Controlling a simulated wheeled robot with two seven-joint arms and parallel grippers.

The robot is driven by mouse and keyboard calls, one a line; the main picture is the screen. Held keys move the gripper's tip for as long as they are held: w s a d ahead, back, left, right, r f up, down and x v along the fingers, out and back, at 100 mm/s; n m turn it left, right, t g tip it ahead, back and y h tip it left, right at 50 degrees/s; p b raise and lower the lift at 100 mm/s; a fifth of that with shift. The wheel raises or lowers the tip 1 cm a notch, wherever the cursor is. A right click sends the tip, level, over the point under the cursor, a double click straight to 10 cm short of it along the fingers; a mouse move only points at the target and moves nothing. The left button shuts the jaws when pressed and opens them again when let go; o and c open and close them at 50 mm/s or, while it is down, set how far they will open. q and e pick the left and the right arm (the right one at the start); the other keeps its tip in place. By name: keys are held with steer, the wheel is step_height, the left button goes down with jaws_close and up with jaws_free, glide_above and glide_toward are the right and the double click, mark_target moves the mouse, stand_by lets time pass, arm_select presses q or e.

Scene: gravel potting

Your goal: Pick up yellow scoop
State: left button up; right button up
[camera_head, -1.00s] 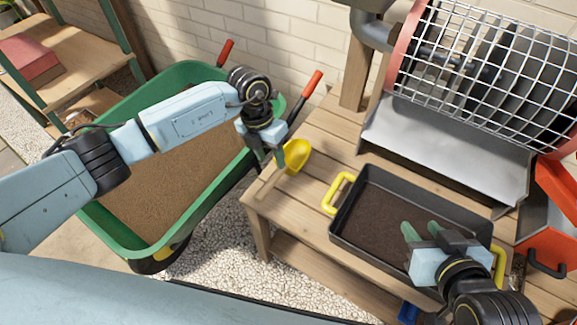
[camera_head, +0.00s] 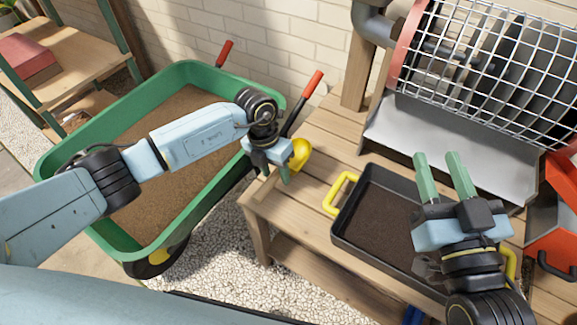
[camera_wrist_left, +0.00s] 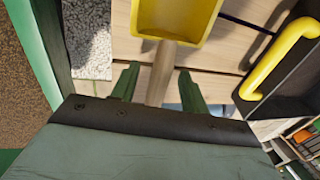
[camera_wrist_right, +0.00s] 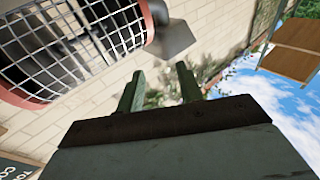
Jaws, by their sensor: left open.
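The yellow scoop (camera_head: 300,153) lies on the left end of the wooden bench, partly hidden behind my left gripper (camera_head: 275,175) in the head view. In the left wrist view its yellow bowl (camera_wrist_left: 177,14) is at the top and its wooden handle (camera_wrist_left: 161,76) runs down between the fingers of my left gripper (camera_wrist_left: 158,78). The gripper is open, with a gap on each side of the handle. My right gripper (camera_head: 437,158) is open and empty, raised over the right part of the black tray; its two fingers also show apart in the right wrist view (camera_wrist_right: 160,75).
The black tray (camera_head: 352,215) of dark soil, with yellow handles, stands on the wooden bench (camera_head: 316,135). The green wheelbarrow (camera_head: 62,150) of brown gravel is left of the bench. A mesh drum (camera_head: 495,60) and metal chute (camera_head: 440,140) stand at the back right.

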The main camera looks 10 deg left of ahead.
arm_select(q)
steer(key=shift+d+f, duration=0.15)
steer(key=shift+f, duration=0.5)
arm_select(e)
steer(key=shift+s+a+r+t, duration=0.1)
steer(key=shift+s+r+t, duration=0.05)
steer(key=shift+r+t, duration=0.4)
steer(key=shift+s+a+r+t, duration=0.15)
steer(key=shift+r+t, duration=0.2)
steer(key=shift+r, duration=0.4)
steer(key=shift+d, duration=0.15)
arm_select(q)
jaws_close()
